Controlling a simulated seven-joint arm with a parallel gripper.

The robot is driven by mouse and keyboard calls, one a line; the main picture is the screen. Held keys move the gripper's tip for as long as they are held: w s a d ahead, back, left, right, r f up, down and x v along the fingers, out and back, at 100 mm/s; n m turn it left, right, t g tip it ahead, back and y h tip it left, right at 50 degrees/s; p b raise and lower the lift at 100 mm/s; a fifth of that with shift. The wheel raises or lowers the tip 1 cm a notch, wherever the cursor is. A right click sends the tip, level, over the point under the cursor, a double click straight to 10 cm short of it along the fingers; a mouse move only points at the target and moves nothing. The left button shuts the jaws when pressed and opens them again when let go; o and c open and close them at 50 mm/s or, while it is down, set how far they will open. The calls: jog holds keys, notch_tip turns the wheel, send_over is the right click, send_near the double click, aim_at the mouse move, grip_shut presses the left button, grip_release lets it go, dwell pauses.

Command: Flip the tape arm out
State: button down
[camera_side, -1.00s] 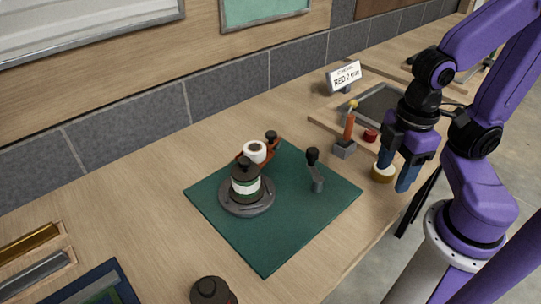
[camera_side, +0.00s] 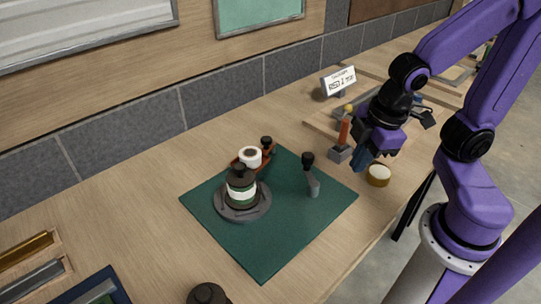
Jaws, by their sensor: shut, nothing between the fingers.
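The tape arm (camera_side: 267,160) is an orange-red bar with a black knob (camera_side: 266,142) at its far right end. It carries a white tape roll (camera_side: 250,156) and lies behind a dark bottle (camera_side: 241,187) with a white and green label, which hides part of it. The bottle stands on a round grey turntable (camera_side: 236,213) on a green mat (camera_side: 270,255). My gripper (camera_side: 361,165) is shut and empty, pointing down to the right of the mat, well apart from the tape arm.
A grey lever with a black knob (camera_side: 308,160) stands on the mat between my gripper and the bottle. An orange-handled tool (camera_side: 343,132) stands in a grey block. A yellow-rimmed roll (camera_side: 378,176) lies near the table edge. A sign (camera_side: 339,81) stands behind. The mat's front is clear.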

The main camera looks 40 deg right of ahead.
jog(key=w+d+f+n+y, duration=0.1)
jog(key=w+n, duration=0.1)
jog(key=w, duration=0.4)
jog(key=w+d+f+n+t+y, duration=0.1)
jog(key=w+f+n+y, duration=0.1)
jog(key=w, duration=0.4)
jog(key=w+d+f+n+t+y, duration=0.1)
jog(key=w+n+y, duration=0.1)
jog(key=w, duration=0.5)
jog(key=shift+d+f+n, duration=0.25)
jog(key=shift+d+n, duration=0.15)
jog(key=shift+n, duration=0.2)
jog(key=shift+w+f, duration=0.1)
jog(key=shift+w, duration=0.05)
jog(key=shift+x, duration=4.9)
